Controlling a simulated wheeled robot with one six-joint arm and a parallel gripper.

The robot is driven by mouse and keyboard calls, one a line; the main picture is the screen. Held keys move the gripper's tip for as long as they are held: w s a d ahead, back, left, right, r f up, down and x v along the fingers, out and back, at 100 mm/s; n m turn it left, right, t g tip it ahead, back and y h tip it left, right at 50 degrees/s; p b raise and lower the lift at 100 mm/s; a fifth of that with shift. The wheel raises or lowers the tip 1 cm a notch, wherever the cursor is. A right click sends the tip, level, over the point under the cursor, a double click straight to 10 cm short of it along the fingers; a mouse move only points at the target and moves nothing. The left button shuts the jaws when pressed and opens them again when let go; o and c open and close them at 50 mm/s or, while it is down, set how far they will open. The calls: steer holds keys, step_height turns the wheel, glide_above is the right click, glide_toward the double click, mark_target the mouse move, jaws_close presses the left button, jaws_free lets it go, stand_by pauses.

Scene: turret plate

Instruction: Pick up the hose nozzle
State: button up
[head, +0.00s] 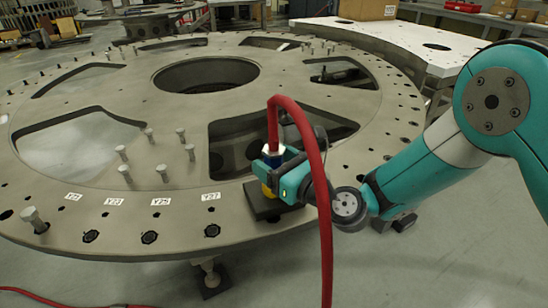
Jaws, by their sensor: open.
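The hose nozzle (273,150) is upright at the front right of the turret plate, with a silver and blue collar on top and a bit of yellow lower down. A red hose (322,215) rises from its top, arcs over and hangs down in front of my arm. My teal gripper (272,170) is at the nozzle from the right, with its jaws open around or close beside the nozzle's body. Contact cannot be told. The gripper hides the nozzle's middle. A dark block (262,207) lies under the nozzle on the plate's rim.
The round grey turret plate (130,205) has large cutouts and a round central hole. Several upright bolts (152,135) stand on it, and small labels mark its front rim. Behind it at right are another plate (450,55) and a cardboard box (367,9). Red hose lies on the floor at front left.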

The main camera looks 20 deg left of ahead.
steer(key=shift+w+a, duration=0.1)
steer(key=shift+a, duration=0.05)
steer(key=c, duration=1.2)
steer(key=shift+o, duration=0.2)
